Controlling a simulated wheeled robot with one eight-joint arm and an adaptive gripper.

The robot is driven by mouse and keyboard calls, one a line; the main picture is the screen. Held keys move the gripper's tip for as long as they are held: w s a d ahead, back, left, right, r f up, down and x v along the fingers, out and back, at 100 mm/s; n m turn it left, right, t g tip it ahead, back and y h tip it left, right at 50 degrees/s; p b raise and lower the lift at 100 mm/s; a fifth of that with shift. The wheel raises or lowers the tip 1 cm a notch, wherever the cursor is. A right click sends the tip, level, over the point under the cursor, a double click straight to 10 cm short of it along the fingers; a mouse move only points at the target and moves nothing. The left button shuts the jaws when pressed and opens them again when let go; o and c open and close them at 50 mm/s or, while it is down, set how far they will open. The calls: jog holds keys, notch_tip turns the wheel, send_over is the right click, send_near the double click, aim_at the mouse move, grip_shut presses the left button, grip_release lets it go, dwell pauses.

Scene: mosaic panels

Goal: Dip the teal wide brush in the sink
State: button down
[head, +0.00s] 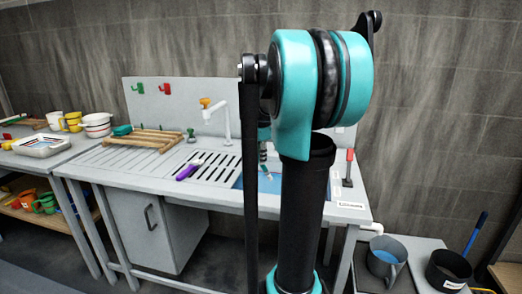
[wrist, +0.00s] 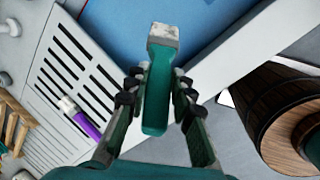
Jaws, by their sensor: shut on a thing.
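My gripper (wrist: 158,86) is shut on the teal wide brush (wrist: 156,95), with a finger on each side of its handle. The brush's pale grey-white end (wrist: 163,34) points away from me, over the blue of the sink (wrist: 118,18) in the wrist view. I cannot tell whether that end touches the water. In the head view the sink (head: 238,184) is a blue basin at the right of the counter, partly hidden by my arm. My gripper (head: 263,158) is mostly hidden there too.
A purple-handled brush (head: 187,172) lies on the slotted drainboard (head: 215,166) left of the sink. A white tap (head: 226,122) stands behind. A wooden rack (head: 145,138) is further left. A banded brown wooden thing (wrist: 270,105) is close at right in the wrist view.

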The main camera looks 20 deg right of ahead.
notch_tip(320, 180, down, 12)
dwell(1.1)
jog(key=shift+f, duration=0.1)
jog(key=shift+a, duration=0.15)
dwell(0.4)
jog(key=shift+w+a, duration=0.4)
jog(key=shift+a, duration=0.1)
jog(key=shift+s+d, duration=0.1)
jog(key=shift+d, duration=0.05)
jog(key=shift+s+d, duration=0.3)
jog(key=shift+d, duration=0.2)
jog(key=shift+a, duration=0.1)
jog(key=shift+w+a, duration=0.4)
jog(key=shift+a, duration=0.15)
